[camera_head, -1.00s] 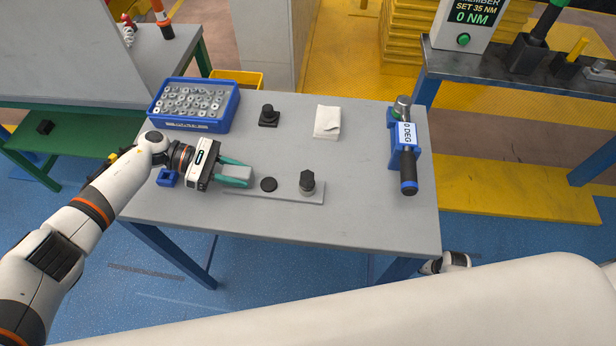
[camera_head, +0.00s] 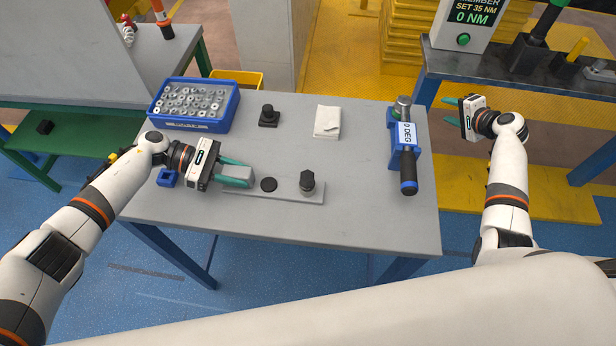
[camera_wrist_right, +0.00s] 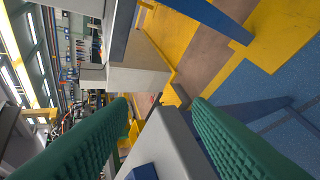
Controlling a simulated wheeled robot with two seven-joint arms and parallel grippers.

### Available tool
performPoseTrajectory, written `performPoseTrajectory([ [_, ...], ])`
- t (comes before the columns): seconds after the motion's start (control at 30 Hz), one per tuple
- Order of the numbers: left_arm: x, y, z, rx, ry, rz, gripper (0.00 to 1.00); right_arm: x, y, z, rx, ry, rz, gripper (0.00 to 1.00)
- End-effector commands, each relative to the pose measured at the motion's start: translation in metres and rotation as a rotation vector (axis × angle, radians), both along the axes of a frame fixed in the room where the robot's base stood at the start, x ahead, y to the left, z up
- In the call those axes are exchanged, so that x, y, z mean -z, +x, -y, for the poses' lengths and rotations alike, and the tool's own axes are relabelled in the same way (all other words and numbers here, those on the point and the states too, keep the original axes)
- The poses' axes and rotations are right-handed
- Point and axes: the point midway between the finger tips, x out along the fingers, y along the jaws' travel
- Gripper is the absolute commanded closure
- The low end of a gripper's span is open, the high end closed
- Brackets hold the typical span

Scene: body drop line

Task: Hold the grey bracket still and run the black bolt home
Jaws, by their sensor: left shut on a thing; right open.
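The grey bracket (camera_head: 285,196) lies flat near the front of the table, with a raised block at its left end. My left gripper (camera_head: 238,175) is shut on that block. The black bolt (camera_head: 307,181) stands upright at the bracket's right part, its hex head well above the plate. A flat black disc (camera_head: 268,184) sits on the bracket between them. A wrench with a blue and black handle (camera_head: 408,172) rests in a blue holder at the table's right side, labelled 0 DEG. My right gripper (camera_head: 456,110) is open and empty, right of the table; its green fingers show in the right wrist view (camera_wrist_right: 165,125).
A blue bin of metal parts (camera_head: 193,127) stands at the back left. A black part (camera_head: 268,117) and a white cloth (camera_head: 327,122) lie behind the bracket. The table's middle is clear.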

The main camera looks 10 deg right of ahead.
Motion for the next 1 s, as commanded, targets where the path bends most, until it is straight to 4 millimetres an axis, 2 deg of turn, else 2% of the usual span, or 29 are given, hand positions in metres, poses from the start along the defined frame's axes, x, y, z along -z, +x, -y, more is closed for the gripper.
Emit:
performPoseTrajectory([
  [0.03,0.009,-0.005,-0.001,0.005,0.014,-0.008,1.0,-0.025,0.011,0.001,0.002,0.024,0.05,0.55],
  [0.2,0.009,-0.005,-0.001,0.005,0.014,-0.008,1.0,-0.104,0.039,-0.01,-0.041,0.105,0.186,0.55],
  [0.27,0.009,-0.005,-0.001,0.005,0.014,-0.008,1.0,-0.129,0.049,-0.024,-0.081,0.122,0.216,0.55],
  [0.3,0.009,-0.005,-0.001,0.005,0.014,-0.008,1.0,-0.144,0.055,-0.037,-0.116,0.128,0.229,0.55],
  [0.4,0.009,-0.005,-0.001,0.005,0.014,-0.008,1.0,-0.171,0.067,-0.077,-0.221,0.119,0.228,0.55],
  [0.57,0.009,-0.005,-0.001,0.005,0.014,-0.008,1.0,-0.198,0.077,-0.152,-0.405,0.076,0.184,0.55],
  [0.73,0.009,-0.005,-0.001,0.005,0.014,-0.008,1.0,-0.218,0.072,-0.234,-0.604,0.005,0.112,0.55],
  [0.87,0.009,-0.005,-0.001,0.005,0.014,-0.008,1.0,-0.225,0.055,-0.297,-0.759,-0.072,0.037,0.55],
  [1.0,0.009,-0.005,-0.001,0.005,0.014,-0.008,1.0,-0.222,0.025,-0.36,-0.926,-0.185,-0.071,0.55],
])
